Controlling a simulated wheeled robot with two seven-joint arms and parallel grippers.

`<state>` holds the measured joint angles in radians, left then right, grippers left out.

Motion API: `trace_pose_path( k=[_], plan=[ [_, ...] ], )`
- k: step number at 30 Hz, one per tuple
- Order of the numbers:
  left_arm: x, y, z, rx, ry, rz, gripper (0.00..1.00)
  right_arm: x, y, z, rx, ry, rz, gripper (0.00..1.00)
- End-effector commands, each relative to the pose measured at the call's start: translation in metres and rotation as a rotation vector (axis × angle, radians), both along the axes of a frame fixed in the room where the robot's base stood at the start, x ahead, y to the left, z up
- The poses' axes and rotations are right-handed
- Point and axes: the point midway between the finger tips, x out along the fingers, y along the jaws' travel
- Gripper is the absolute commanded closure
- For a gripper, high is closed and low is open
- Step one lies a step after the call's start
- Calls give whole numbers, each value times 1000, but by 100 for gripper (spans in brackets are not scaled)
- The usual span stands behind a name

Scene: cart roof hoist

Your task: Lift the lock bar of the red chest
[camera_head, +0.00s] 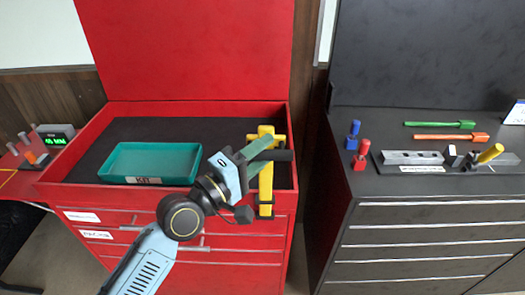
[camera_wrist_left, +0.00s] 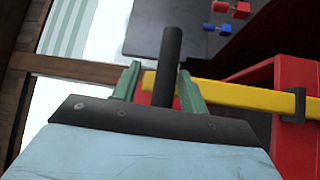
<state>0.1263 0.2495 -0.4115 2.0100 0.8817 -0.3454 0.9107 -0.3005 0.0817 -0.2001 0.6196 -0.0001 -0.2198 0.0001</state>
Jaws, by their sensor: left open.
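The red chest (camera_head: 50,180) stands with its lid raised. The yellow lock bar (camera_head: 266,188) runs upright at the front right of the chest, its lower end at a dark bracket on the front. A black handle (camera_head: 283,155) sticks out from the bar's upper part. My left gripper (camera_head: 265,152) is open at the handle. In the left wrist view the black handle (camera_wrist_left: 169,60) stands between the two green fingers (camera_wrist_left: 157,88), with a gap visible beside it; the yellow bar (camera_wrist_left: 240,95) passes behind them. My right gripper is not in view.
A teal tray labelled KIT (camera_head: 150,163) lies inside the chest, left of my gripper. A black cabinet (camera_head: 420,215) stands to the right with blue and red pieces, green and orange tools and a grey fixture (camera_head: 413,157) on top. A small red side table (camera_head: 22,178) is at the left.

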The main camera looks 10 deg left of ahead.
Motion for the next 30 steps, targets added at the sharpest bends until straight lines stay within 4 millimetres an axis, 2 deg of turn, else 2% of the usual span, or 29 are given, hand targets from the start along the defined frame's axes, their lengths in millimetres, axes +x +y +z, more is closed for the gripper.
trace_pose_path(
  k=[16,22,30],
  plan=[
    [-82,70,-18,3,0,-1,57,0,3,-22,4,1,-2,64],
    [-94,82,-18,-1,-1,0,57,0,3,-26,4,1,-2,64],
    [-97,84,-17,-3,-4,0,57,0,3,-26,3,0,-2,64]
  ],
)
